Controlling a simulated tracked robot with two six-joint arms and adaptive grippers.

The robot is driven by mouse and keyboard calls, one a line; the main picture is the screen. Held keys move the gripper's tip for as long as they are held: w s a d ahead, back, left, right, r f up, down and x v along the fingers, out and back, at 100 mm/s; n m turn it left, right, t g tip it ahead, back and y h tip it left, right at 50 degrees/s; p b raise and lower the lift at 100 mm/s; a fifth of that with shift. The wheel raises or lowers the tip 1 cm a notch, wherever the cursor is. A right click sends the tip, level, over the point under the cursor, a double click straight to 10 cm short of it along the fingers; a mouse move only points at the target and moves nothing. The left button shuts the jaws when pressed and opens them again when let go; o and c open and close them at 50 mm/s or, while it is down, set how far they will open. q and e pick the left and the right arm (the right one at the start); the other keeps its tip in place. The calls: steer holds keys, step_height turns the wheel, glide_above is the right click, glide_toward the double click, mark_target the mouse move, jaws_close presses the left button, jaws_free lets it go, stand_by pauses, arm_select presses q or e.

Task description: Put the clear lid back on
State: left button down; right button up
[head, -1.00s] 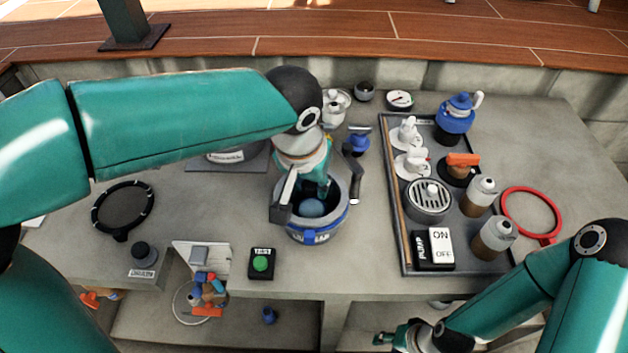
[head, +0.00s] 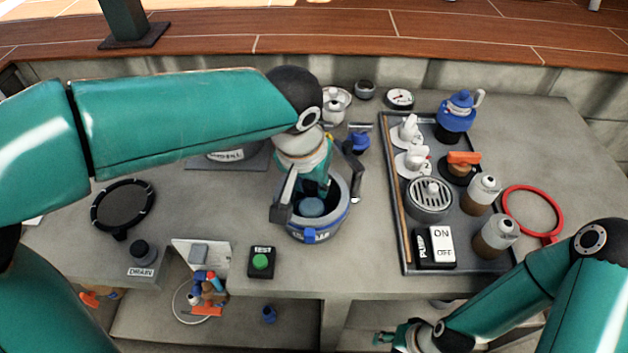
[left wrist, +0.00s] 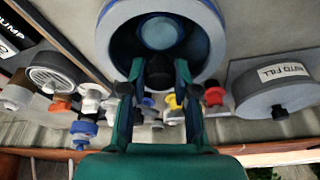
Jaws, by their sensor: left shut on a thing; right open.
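The pot (head: 331,229) is a grey, blue-banded vessel at the middle of the bench, with a rounded blue part (head: 312,207) inside. My left gripper (head: 318,190) is over the pot's mouth, pointing down. In the left wrist view its fingers (left wrist: 160,78) are closed around a dark knob (left wrist: 160,70), in front of the pot's round opening (left wrist: 104,40). The knob appears to belong to the clear lid, whose transparent disc I cannot make out. I cannot tell whether the lid touches the rim. My right gripper (head: 400,338) is open and empty, low at the front edge.
A dark tray (head: 408,262) to the right holds valves, bottles and a pump switch (head: 434,247). A red ring (head: 507,205) lies beyond it. A black ring (head: 96,214) and a green test button (head: 261,262) are to the left. Small fittings stand behind the pot.

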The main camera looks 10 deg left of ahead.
arm_select(q)
steer(key=c, duration=0.6)
jaws_free()
steer(key=shift+c, duration=0.2)
steer(key=shift+r+p, duration=2)
steer(key=shift+r, duration=0.5)
steer(key=shift+r+p, duration=1.6)
steer(key=shift+r, duration=0.4)
